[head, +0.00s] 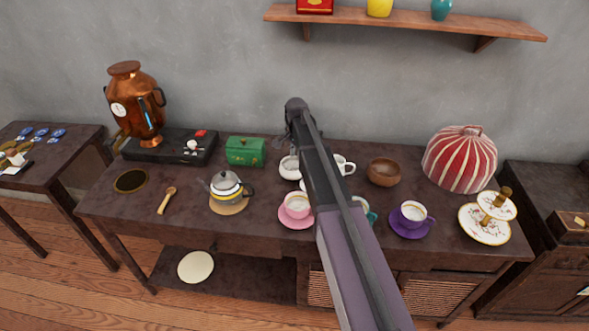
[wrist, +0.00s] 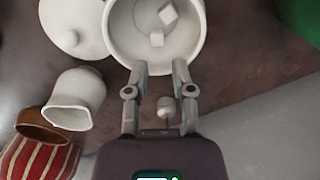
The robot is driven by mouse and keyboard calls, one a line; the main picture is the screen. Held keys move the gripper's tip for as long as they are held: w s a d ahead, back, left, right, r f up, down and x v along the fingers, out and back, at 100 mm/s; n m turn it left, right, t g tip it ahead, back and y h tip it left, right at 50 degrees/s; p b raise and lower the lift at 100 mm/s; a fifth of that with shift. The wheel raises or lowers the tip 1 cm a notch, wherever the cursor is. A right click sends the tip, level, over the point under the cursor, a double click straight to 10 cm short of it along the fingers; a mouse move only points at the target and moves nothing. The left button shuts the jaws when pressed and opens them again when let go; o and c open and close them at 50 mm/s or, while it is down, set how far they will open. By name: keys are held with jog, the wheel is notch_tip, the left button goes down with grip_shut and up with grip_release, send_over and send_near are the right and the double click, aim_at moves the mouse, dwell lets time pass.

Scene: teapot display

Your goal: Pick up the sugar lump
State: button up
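Two white sugar lumps show in the wrist view, one higher up (wrist: 168,14) and one nearer my fingers (wrist: 157,39). Both lie inside a round white bowl (wrist: 113,38). In the head view the white bowl (head: 288,168) stands on the table, right of the green box, partly covered by my arm. My gripper (wrist: 160,68) is open, its two fingers apart at the bowl's near rim in the wrist view. Nothing is held between the fingertips. In the head view my gripper (head: 283,143) is small and partly hidden, at the wall side of the bowl.
A white lid (wrist: 72,25) and white jug (wrist: 76,98) are beside the bowl. A small pale knobbed thing (wrist: 165,108) shows between my fingers. A green box (head: 245,151), pink cup (head: 297,206) and wooden bowl (head: 383,172) stand around. The grey wall (head: 220,80) is close behind.

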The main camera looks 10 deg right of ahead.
aim_at(296, 166)
jog(key=shift+s+a+f+b, duration=0.1)
jog(key=shift+s+f+b, duration=0.05)
jog(key=shift+f+b, duration=2.3)
jog(key=c, duration=0.3)
